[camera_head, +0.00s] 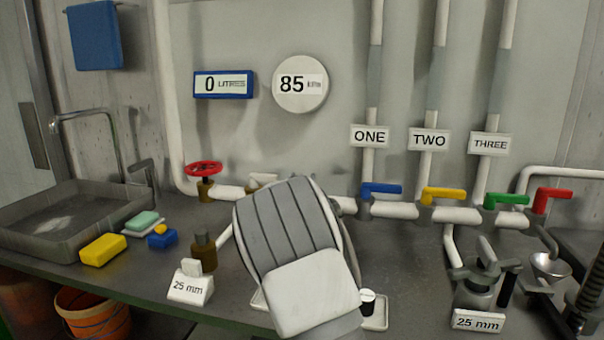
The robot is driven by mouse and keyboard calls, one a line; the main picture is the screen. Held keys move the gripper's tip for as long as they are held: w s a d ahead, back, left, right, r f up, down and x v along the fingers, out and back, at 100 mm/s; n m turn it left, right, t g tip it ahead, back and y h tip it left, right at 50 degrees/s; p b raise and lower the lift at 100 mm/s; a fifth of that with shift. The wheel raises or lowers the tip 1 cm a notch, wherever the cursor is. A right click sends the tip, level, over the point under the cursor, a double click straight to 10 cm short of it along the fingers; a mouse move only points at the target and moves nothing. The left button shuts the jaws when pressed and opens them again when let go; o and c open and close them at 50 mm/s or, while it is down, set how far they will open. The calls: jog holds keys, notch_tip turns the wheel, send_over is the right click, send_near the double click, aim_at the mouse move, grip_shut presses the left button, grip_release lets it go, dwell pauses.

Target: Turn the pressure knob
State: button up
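I cannot make out a part marked as the pressure knob. A round white dial (300,84) on the back wall reads 85, with a small blurred unit. A red handwheel (204,168) sits on a brown valve body at the left end of the horizontal pipe. My arm's broad grey link fills the lower middle of the view and hides part of the pipe and counter behind it. A small pale plate (262,180) shows just above my arm at the pipe. My gripper's fingers do not show.
Blue, yellow, green and red lever handles (381,189) line the pipe at right, under signs ONE, TWO and THREE. A brown fitting (203,250) and a 25 mm label stand left of my arm. A sink (62,243) is at left; a clamp-like device (482,280) is at right.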

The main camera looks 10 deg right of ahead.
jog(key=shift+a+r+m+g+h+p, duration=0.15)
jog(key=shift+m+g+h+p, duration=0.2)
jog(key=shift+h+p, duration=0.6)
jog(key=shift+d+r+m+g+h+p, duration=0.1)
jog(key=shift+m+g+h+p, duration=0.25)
jog(key=shift+p, duration=1.1)
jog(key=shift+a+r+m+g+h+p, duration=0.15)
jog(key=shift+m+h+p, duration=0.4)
jog(key=shift+p, duration=0.65)
jog(key=p, duration=0.1)
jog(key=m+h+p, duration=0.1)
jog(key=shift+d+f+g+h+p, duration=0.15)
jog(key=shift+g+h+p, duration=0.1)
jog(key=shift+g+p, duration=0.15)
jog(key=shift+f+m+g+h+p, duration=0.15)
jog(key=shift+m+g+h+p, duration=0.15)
jog(key=shift+p, duration=0.45)
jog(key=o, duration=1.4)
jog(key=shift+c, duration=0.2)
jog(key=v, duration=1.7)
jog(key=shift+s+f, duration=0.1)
